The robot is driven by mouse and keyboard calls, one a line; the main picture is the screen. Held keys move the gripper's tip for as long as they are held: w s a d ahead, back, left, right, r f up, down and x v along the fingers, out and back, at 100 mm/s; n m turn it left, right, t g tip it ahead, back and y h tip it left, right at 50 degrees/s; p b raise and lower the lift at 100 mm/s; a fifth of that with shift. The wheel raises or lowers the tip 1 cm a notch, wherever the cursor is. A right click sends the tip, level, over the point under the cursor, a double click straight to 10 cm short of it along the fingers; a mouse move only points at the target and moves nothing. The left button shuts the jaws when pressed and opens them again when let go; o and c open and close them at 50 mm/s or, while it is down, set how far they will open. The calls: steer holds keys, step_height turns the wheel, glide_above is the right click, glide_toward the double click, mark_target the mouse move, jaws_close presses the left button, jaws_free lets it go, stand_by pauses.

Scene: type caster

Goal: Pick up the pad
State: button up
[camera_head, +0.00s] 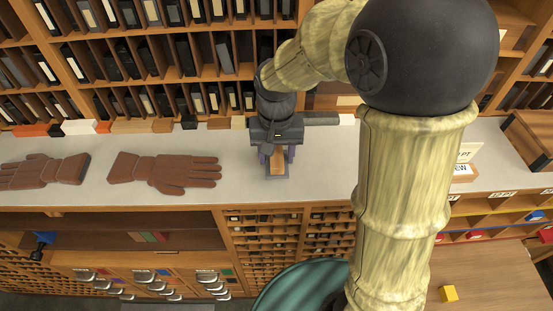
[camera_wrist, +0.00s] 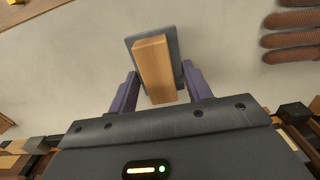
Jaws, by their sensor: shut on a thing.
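The pad (camera_wrist: 155,62) is a wooden block on a flat dark grey base. In the wrist view it lies between the two purple fingers of my gripper (camera_wrist: 160,70), which is shut on it. In the head view the pad (camera_head: 276,166) shows below my gripper (camera_head: 277,154), over the pale grey counter (camera_head: 325,165). My gripper hides its upper part. I cannot tell whether its base touches the counter.
Two brown gloves (camera_head: 165,172) lie on the counter to the left. Several small blocks (camera_head: 140,126) line its back edge below the shelves of dark boxes (camera_head: 140,58). Cards and a wooden box (camera_head: 464,171) stand at the right. The counter around the pad is clear.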

mark_target(277, 153)
step_height(277, 153, up, 8)
steer(key=shift+r+b, duration=0.1)
steer(key=shift+b, duration=0.65)
steer(key=shift+o, duration=1.1)
steer(key=shift+c, duration=0.6)
